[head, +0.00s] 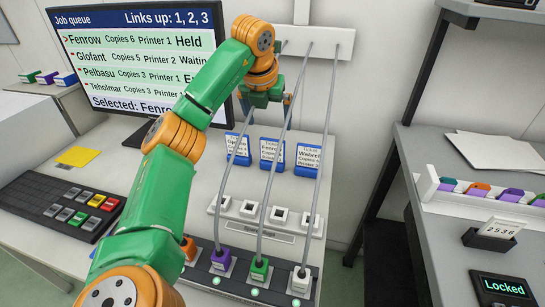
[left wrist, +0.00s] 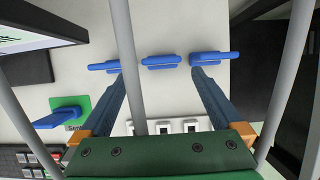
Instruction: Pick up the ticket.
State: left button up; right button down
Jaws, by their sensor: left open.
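Three white tickets in blue holders stand in a row on the bench: a left ticket (head: 237,150), a middle ticket (head: 271,153) and a right ticket (head: 308,158). The middle one seems to read Fenrow; a cable crosses it. In the left wrist view the left holder (left wrist: 103,66), middle holder (left wrist: 161,61) and right holder (left wrist: 214,58) show edge-on. My left gripper (head: 266,101) is open and empty above and behind the row in the head view. Its fingers (left wrist: 158,78) spread around the middle holder's position in the wrist picture, with no visible grip. My right gripper is out of view.
Grey cables (head: 327,130) hang from a wall bar to purple, green and white plugs (head: 259,271). A monitor (head: 135,55) lists jobs, Fenrow selected. A button panel (head: 62,205) lies at left. Shelves with a card stand (head: 492,234) and a "Locked" box (head: 503,287) are at right.

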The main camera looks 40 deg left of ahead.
aim_at(273, 152)
pick_arm(q)
jog(key=x, duration=0.4)
jog(key=b+x, duration=0.1)
jog(key=x, duration=0.9)
jog(key=shift+s+d+f, duration=0.2)
jog(key=shift+s+d, duration=0.15)
jog(key=c, duration=1.2)
jog(key=shift+r, duration=0.1)
